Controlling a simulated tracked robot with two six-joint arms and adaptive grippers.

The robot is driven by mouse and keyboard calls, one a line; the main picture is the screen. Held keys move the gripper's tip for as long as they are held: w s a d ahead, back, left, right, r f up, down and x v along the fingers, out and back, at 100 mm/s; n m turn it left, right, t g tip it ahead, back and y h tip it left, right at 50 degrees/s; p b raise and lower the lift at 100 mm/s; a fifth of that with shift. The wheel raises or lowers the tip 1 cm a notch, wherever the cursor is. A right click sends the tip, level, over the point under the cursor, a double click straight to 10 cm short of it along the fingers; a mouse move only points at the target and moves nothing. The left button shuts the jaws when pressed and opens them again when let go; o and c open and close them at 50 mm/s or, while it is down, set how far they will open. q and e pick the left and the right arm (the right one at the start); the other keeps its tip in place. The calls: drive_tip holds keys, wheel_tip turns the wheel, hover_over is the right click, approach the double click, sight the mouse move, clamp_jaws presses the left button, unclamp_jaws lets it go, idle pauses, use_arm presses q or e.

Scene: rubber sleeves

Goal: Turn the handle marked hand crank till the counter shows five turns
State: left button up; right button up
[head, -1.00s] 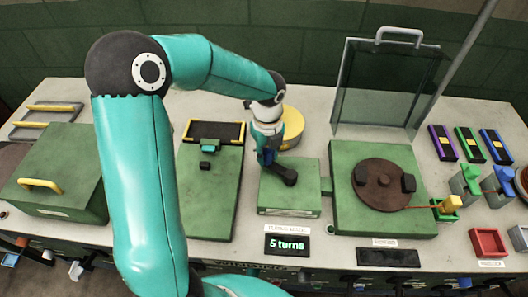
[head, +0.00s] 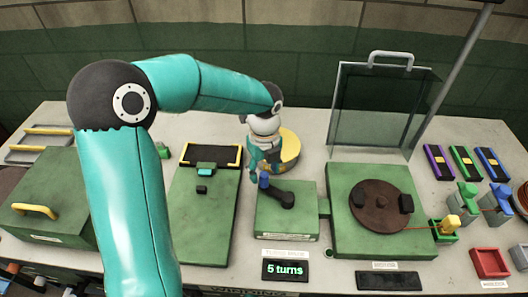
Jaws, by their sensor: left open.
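The hand crank is a dark arm (head: 284,198) with an upright blue knob (head: 264,181), on top of a green box (head: 286,223) in the middle of the bench. The counter (head: 285,270) in front of the box reads "5 turns" in green. My left gripper (head: 263,174) is open, with its fingers at the top of the blue knob. The knob's lower part shows clear below the fingers; I cannot tell whether they touch it. My right gripper is not in view.
A round yellow-rimmed part (head: 289,148) is close behind my left gripper. A green base with a dark disc (head: 381,207) and an upright glass lid (head: 377,110) stands to the right. A green box with a yellow handle (head: 34,210) is at the left.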

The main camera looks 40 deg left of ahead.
use_arm(q)
wheel_tip(320, 180, up, 8)
drive_tip(key=shift+r, duration=0.25)
drive_tip(key=shift+s, duration=0.1)
idle(2.8)
